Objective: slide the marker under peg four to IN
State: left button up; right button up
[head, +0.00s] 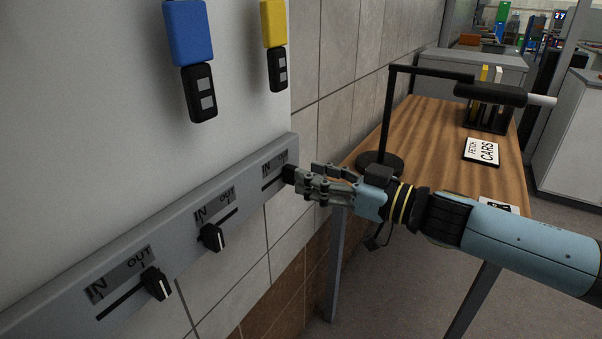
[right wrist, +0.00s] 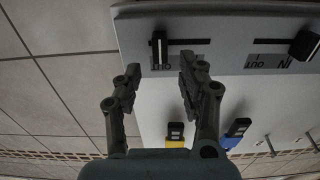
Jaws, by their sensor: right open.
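The sliding rail (head: 60,310) crosses the lower part of the white board. Its rightmost black marker (head: 289,174) sits at the OUT end of its slot, below the yellow tag (head: 273,24); peg numbers are not visible. In the right wrist view, which is upside down, this marker (right wrist: 159,48) shows just beyond and between my fingertips, with the slot running right of it. My right gripper (head: 297,180) is open around or just short of it; contact cannot be told. It also shows in the right wrist view (right wrist: 160,67). My left gripper is out of view.
A blue tag (head: 188,33) hangs left of the yellow one. Right of the board, a wooden table (head: 425,130) carries a black lamp (head: 389,110) and a card (head: 482,151).

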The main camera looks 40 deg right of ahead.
aim_at(291, 174)
jog(key=x, duration=0.3)
jog(key=shift+w+a+p, duration=0.1)
jog(key=shift+p, duration=0.3)
jog(key=shift+c, duration=0.5)
grip_shut()
